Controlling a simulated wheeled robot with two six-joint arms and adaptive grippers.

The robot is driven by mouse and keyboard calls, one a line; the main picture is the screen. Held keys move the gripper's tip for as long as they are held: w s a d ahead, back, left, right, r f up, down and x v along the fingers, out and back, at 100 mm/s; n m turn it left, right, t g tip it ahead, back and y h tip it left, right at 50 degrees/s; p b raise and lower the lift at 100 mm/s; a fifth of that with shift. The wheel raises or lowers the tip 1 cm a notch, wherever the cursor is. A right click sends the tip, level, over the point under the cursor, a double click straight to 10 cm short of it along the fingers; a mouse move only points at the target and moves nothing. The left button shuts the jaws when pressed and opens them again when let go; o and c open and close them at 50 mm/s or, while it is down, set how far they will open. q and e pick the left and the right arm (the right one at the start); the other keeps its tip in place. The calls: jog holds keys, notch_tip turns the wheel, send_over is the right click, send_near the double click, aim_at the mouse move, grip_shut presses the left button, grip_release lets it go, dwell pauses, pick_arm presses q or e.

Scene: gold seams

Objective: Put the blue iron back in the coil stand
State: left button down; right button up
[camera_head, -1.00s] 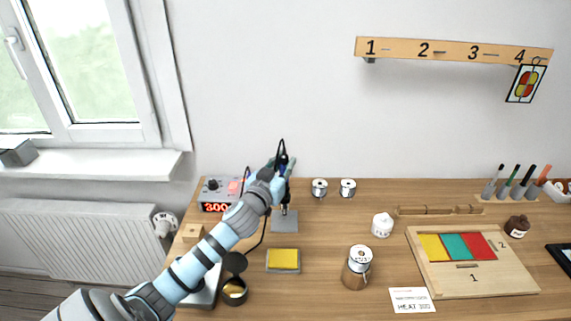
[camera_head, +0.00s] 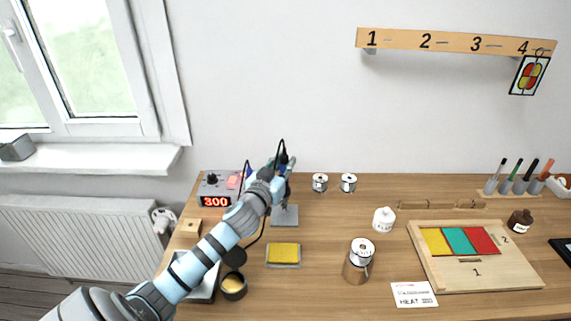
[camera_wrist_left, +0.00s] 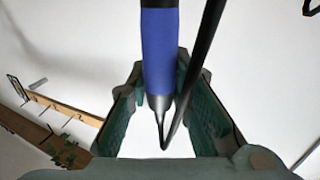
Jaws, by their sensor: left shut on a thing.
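The blue iron (camera_wrist_left: 160,50) stands nearly upright in the left wrist view, with its metal tip towards the gripper body and a black cord beside it. My left gripper (camera_head: 284,164) is shut on the iron, above the back left of the table. In the head view the gripper and wrist hide most of the iron. The coil stand's grey base plate (camera_head: 285,217) shows just below the gripper. The arm and gripper cover its upper part, so I cannot tell whether the iron's tip is inside the coil. My right gripper is not in view.
A station reading 300 (camera_head: 215,202) stands left of the stand. A yellow sponge (camera_head: 283,254) and a round tin (camera_head: 233,286) lie in front. Two small metal pots (camera_head: 320,182) (camera_head: 348,183) stand right of it. The table between stand and copper-coloured can (camera_head: 358,265) is clear.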

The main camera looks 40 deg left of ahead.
pick_arm(q)
jog(key=c, duration=0.9)
grip_release()
notch_tip(320, 180, up, 7)
jog(key=p, duration=0.6)
jog(key=shift+r+p, duration=0.1)
jog(key=shift+p, duration=0.25)
